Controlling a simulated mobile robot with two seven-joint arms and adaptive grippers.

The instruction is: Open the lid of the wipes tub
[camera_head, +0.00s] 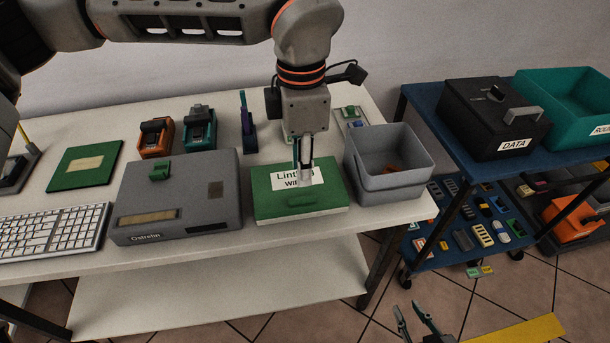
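The wipes tub (268,208) is a low box with a green lid and a white label, partly readable as "Lint… wi…". It sits on the white table with its lid down. A raised green grip (316,198) lies near the lid's front edge. My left gripper (304,178) points down over the lid, its fingertips in front of the label and just behind the grip. Whether it touches the lid, and how far its fingers are apart, I cannot tell. My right gripper (406,309) is low at the bottom edge, with its fingers apart and empty, away from the table.
A grey instrument box (205,208) stands close left of the tub, and a grey bin (411,159) close right. A keyboard (50,232) and green board (87,164) lie further left. A blue cart (427,105) with a black DATA box (490,125) stands at right.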

